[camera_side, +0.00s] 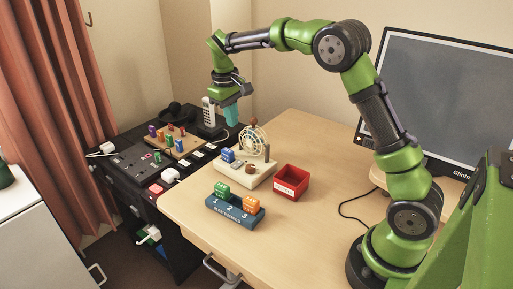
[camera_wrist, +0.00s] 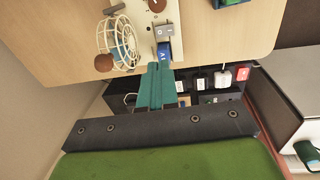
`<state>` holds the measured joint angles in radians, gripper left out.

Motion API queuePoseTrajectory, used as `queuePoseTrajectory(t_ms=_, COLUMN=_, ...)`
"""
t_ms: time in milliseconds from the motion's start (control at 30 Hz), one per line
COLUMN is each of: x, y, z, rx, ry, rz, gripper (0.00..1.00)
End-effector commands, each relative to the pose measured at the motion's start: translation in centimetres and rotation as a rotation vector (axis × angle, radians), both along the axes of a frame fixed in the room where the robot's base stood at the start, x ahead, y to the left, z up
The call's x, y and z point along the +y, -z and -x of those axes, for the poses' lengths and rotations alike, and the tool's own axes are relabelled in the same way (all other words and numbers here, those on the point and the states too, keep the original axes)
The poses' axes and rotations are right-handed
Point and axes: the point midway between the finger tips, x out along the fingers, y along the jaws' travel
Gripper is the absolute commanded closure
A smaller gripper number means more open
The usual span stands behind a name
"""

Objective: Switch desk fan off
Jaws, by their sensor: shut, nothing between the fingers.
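The desk fan (camera_side: 254,140) has a round cream wire cage and stands on a cream base (camera_side: 236,178) on the wooden desk. In the wrist view the fan (camera_wrist: 118,40) is at the upper left. A blue block (camera_side: 228,155) sits on the base, and it also shows in the wrist view (camera_wrist: 164,48). A brown knob (camera_side: 250,170) is at the base's front. My gripper (camera_side: 231,120) has teal fingers, shut and empty, above and behind the base. In the wrist view its fingertips (camera_wrist: 158,66) appear just below the blue block. I cannot tell whether the fan spins.
A red open box (camera_side: 291,182) stands right of the fan. A blue battery tray (camera_side: 228,208) with green and orange blocks is in front. A black side unit on the left carries a peg board (camera_side: 178,146), plugs and a handset (camera_side: 208,112). A monitor (camera_side: 440,95) is at right.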

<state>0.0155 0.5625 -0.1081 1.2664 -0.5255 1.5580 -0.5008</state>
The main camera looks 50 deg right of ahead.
Motion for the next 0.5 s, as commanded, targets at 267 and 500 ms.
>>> queuePoseTrajectory(t_ms=267, x=-0.4, y=3.6, z=0.1, rx=0.006, ry=0.001, rz=-0.001, gripper=1.0)
queuePoseTrajectory(t_ms=500, x=-1.1, y=8.8, z=0.2, rx=0.006, ry=0.001, rz=0.0, gripper=1.0)
